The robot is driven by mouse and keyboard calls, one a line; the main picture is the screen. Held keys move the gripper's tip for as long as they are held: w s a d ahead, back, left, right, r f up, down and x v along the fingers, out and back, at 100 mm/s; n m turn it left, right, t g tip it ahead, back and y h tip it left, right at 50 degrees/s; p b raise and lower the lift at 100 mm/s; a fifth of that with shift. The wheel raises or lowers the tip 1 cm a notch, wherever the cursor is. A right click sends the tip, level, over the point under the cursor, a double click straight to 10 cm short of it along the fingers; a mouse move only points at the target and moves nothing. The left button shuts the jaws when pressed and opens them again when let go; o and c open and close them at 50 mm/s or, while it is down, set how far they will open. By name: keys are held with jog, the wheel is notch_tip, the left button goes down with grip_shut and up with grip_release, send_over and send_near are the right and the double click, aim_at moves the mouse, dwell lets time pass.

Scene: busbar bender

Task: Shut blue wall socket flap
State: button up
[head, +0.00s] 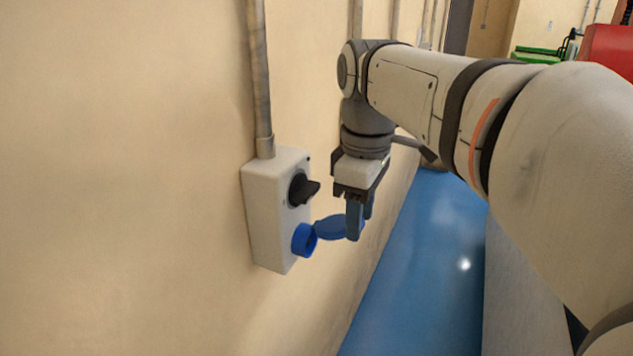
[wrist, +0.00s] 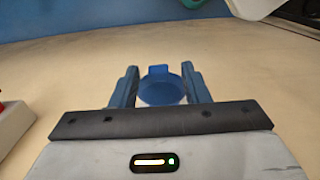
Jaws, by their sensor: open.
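The white wall socket box (head: 270,215) hangs on the beige wall in the head view. Its blue socket ring (head: 305,240) faces right, and the blue flap (head: 332,228) stands open, sticking out to the right of the ring. My gripper (head: 359,226) points down at the flap's outer end, with its jaws apart. In the wrist view the round, cup-like flap (wrist: 162,88) shows between my two open fingers (wrist: 161,84), with small gaps on both sides. Whether a finger touches the flap I cannot tell. One finger partly covers the flap's end in the head view.
A black rotary switch (head: 302,189) sticks out of the box above the socket, left of my gripper. A grey conduit (head: 259,80) runs up from the box. The blue floor (head: 430,260) is clear below. A red object (head: 608,50) stands far right.

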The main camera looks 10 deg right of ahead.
grip_shut()
dwell(0.4)
